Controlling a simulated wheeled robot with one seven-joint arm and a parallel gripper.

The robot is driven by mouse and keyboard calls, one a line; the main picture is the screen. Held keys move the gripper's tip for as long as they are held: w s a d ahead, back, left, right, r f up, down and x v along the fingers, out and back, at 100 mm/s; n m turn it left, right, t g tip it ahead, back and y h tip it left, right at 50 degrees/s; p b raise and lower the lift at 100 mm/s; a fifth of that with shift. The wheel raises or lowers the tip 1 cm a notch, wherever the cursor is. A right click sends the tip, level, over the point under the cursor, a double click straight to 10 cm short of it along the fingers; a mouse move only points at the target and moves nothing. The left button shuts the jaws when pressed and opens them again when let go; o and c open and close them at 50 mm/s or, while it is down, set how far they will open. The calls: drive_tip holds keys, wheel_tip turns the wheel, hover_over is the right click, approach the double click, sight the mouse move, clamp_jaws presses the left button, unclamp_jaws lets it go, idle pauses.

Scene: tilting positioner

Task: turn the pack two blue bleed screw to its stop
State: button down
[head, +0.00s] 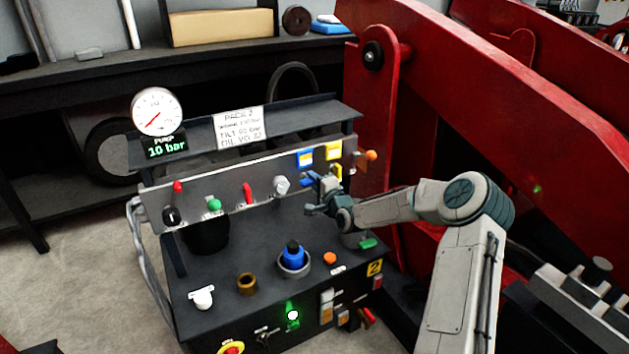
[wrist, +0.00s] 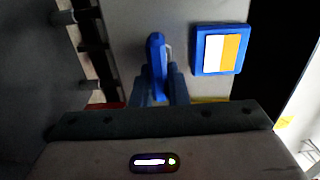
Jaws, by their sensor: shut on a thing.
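The blue bleed screw (wrist: 157,60) stands out from the grey panel of pack two, with its blue handle upright in the wrist view. In the head view it is a small blue shape (head: 309,178) mostly hidden by my gripper. My gripper (head: 318,188) reaches it from the right and is shut on it. The fingers (wrist: 160,88) show at the base of the handle in the wrist view. A blue-framed tag with a white and yellow face (wrist: 219,50) is beside the screw; it also shows in the head view (head: 305,158).
A yellow tag (head: 333,151) and an orange knob (head: 371,155) are close on the right. Red, green and white controls line the panel leftward. The gauge (head: 157,111) reads 10 bar. A blue-capped filler (head: 293,256) stands on the deck. Red machine arms (head: 500,80) rise at right.

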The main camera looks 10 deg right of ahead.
idle(0.5)
drive_tip(key=c, duration=1.4)
unclamp_jaws()
drive_tip(key=shift+c, duration=0.2)
drive_tip(key=p+v, duration=0.1)
drive_tip(key=v, duration=1.2)
drive_tip(key=shift+s+p, duration=0.35)
drive_tip(key=shift+r, duration=0.1)
